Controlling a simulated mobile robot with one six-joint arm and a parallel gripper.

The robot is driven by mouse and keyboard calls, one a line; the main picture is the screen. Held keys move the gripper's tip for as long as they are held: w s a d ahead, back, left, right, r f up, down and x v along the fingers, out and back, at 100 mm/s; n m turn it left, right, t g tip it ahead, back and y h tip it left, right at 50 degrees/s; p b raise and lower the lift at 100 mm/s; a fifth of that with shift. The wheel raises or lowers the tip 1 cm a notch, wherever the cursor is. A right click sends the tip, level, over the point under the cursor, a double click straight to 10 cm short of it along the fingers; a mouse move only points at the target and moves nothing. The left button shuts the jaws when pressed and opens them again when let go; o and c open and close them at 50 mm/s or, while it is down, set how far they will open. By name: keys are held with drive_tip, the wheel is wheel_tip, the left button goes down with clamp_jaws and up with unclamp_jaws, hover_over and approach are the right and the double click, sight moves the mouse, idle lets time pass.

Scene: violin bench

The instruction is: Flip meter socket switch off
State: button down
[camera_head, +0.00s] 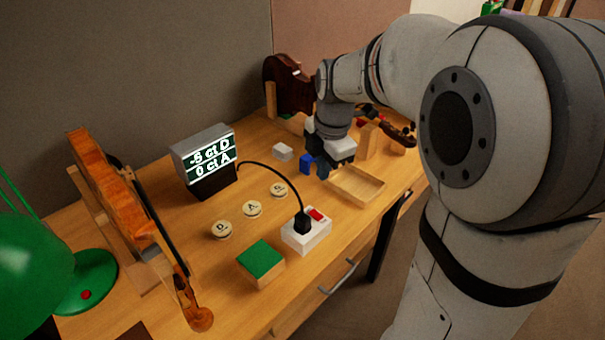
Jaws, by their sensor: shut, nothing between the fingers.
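The white socket (307,234) sits near the front edge of the bench, with a black plug (302,222) in it. Its red switch (317,214) is at the far right end of the socket's top; I cannot tell its tilt at this size. A black cable runs from the plug to the meter (206,160), whose lit screen reads "-6 ct D" and "0 ct A". My gripper (322,163) is shut and empty, low over the bench behind the socket and apart from it. Its fingertips are hard to separate from the blue pieces there.
A shallow wooden tray (381,193) lies right of and behind the socket. A green-topped block (260,258) stands to its left front. Round lettered discs (252,209) lie between meter and socket. A violin (108,185) on a stand and a green lamp (84,282) fill the left.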

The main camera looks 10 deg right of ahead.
sight(312, 213)
drive_tip(key=w+n, duration=0.1)
drive_tip(key=w+f+n, duration=0.1)
drive_tip(key=n, duration=0.1)
drive_tip(key=shift+w+f, duration=0.15)
drive_tip(key=shift+w, duration=0.05)
drive_tip(key=f, duration=0.4)
drive_tip(key=w+f+p, duration=0.1)
drive_tip(key=f, duration=0.4)
drive_tip(key=a+f, duration=0.1)
drive_tip(key=f, duration=0.4)
drive_tip(key=shift+w, duration=0.15)
